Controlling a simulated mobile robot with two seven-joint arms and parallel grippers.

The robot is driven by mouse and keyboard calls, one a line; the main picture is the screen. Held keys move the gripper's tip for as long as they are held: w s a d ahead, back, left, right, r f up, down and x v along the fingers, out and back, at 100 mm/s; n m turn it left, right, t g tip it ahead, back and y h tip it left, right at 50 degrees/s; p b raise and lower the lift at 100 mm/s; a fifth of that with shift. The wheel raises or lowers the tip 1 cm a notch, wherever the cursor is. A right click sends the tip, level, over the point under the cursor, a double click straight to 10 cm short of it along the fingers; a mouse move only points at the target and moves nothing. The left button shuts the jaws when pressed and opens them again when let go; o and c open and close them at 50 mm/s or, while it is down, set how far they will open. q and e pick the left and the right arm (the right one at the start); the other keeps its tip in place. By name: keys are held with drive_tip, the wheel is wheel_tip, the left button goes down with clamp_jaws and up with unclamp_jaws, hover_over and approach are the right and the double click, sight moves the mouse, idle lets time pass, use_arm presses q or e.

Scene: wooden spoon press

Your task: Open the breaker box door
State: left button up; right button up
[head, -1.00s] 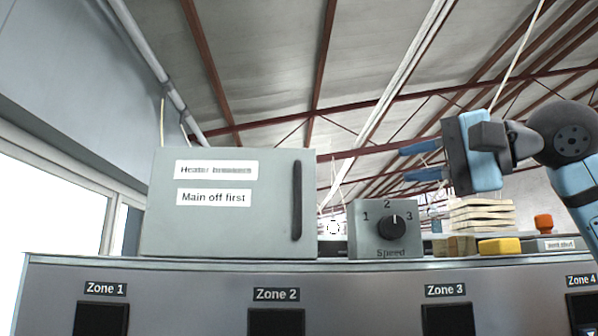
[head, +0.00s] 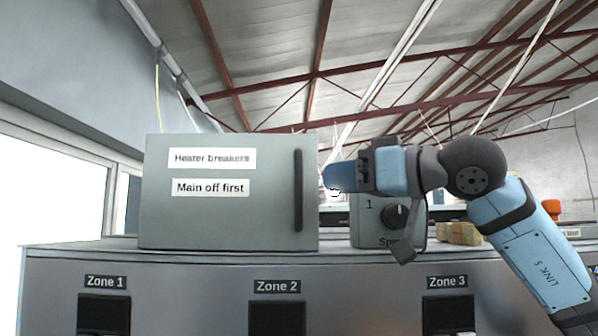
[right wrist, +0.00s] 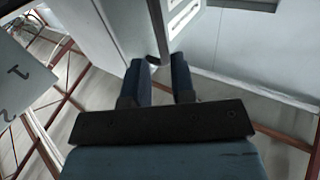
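The grey breaker box (head: 225,225) stands on top of the cabinet in the head view, its door shut. Its labels read "Heater breakers" and "Main off first". A dark vertical handle (head: 298,190) runs along the door's right edge. My right gripper (head: 330,176) is just right of the handle, its blue fingers pointing left. In the right wrist view, the fingers (right wrist: 160,66) are apart. The dark handle (right wrist: 157,32) shows beyond the gap, beside the labelled door face; contact cannot be told. My left gripper is not in view.
The grey Speed dial box (head: 372,232) stands right of the breaker box, partly hidden behind my right gripper. Wooden pieces (head: 458,233) and an orange knob (head: 551,208) sit farther right. The cabinet front (head: 200,290) carries zone panels. The space before the door looks clear.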

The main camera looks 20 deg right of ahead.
sight(302, 182)
drive_tip(key=p+x, duration=0.2)
drive_tip(key=x, duration=0.4)
drive_tip(key=shift+w+a+r, duration=0.1)
drive_tip(key=shift+w+a, duration=0.4)
drive_tip(key=shift+w, duration=0.05)
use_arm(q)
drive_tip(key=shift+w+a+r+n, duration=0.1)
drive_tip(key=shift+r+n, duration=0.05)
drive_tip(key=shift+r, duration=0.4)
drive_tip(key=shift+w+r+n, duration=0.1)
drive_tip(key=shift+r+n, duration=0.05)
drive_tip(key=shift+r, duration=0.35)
use_arm(e)
clamp_jaws()
